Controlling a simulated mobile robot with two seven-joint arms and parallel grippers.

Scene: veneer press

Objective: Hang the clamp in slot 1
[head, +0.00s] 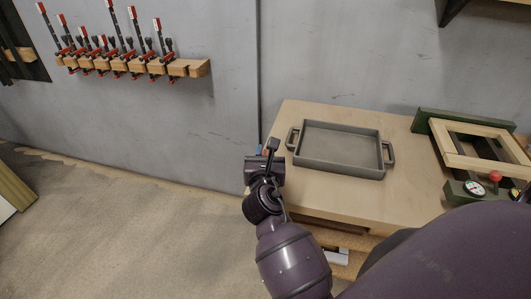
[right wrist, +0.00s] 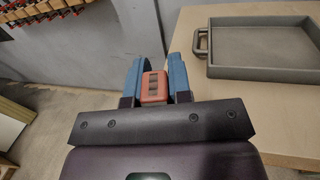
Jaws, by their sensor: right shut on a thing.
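My right gripper (head: 262,156) is at the left edge of the workbench, well below and to the right of the clamp rack. In the right wrist view its blue fingers (right wrist: 154,82) are shut on the clamp (right wrist: 154,88). Only an orange-red block of the held clamp shows clearly between them; the rest is hidden. The wooden clamp rack (head: 190,68) is on the grey wall at the upper left. Several black-and-red clamps (head: 130,45) hang in it, and its right end looks bare. Slot numbers cannot be read. My left gripper is not in view.
A grey tray (head: 340,172) with two handles stands empty on the workbench (head: 310,205). A green press with a wooden frame (head: 465,158) and a red knob stands at the right. Open floor (head: 120,225) lies below the rack. Pale boards (head: 14,185) lean at the far left.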

